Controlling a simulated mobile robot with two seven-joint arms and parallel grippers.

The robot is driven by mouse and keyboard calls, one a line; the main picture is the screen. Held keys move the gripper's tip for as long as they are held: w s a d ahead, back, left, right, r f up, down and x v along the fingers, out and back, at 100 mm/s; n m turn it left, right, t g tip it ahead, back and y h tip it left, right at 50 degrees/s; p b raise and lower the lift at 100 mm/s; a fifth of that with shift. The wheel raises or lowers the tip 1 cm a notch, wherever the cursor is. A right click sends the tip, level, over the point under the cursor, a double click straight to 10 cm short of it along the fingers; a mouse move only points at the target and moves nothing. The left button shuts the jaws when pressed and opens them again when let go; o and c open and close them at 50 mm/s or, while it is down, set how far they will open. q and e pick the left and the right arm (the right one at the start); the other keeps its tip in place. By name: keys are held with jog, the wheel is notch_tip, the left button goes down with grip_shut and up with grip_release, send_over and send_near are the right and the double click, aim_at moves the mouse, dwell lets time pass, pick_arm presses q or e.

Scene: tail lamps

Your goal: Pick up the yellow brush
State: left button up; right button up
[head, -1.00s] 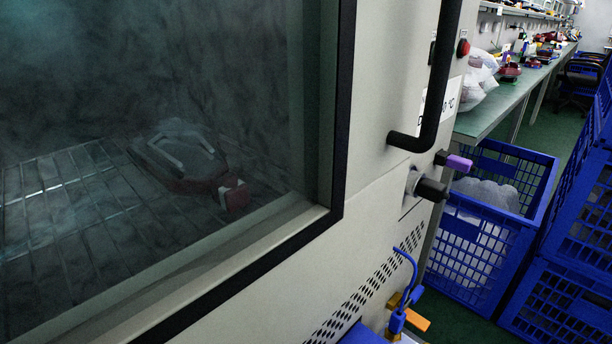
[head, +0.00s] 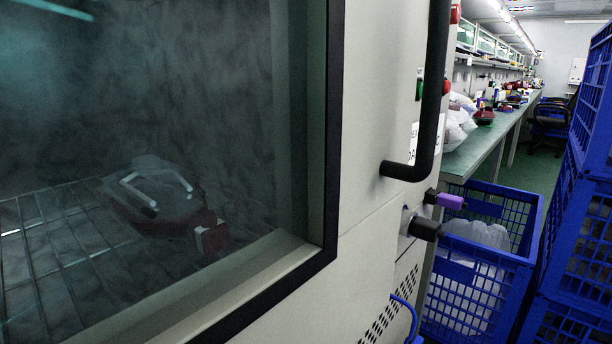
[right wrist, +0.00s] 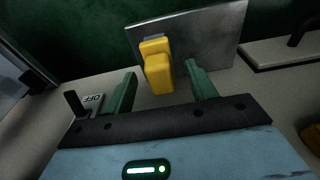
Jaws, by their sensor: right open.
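No yellow brush can be made out with certainty. In the right wrist view, a yellow block-shaped piece (right wrist: 157,72) sits in front of a grey metal plate; I cannot tell whether it is part of a brush. My right gripper (right wrist: 163,84) is open, with its two green fingers apart. The yellow piece shows between and beyond the fingertips, with gaps on both sides. My left gripper is not in view, and neither gripper shows in the head view.
A large pale cabinet (head: 375,230) with a black bar handle (head: 436,90) fills the head view's middle. Behind its window a red lamp (head: 160,205) lies on a wire rack. Blue crates (head: 480,295) stand right, beside a long green bench (head: 480,150). An OFF switch (right wrist: 88,103) is left of my right gripper.

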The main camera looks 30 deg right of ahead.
notch_tip(320, 180, down, 2)
jog(key=shift+w+f+b, duration=0.1)
jog(key=shift+b, duration=0.25)
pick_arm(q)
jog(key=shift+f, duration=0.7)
pick_arm(e)
jog(key=shift+c, duration=0.5)
jog(key=c, duration=1.1)
jog(key=shift+o, duration=0.2)
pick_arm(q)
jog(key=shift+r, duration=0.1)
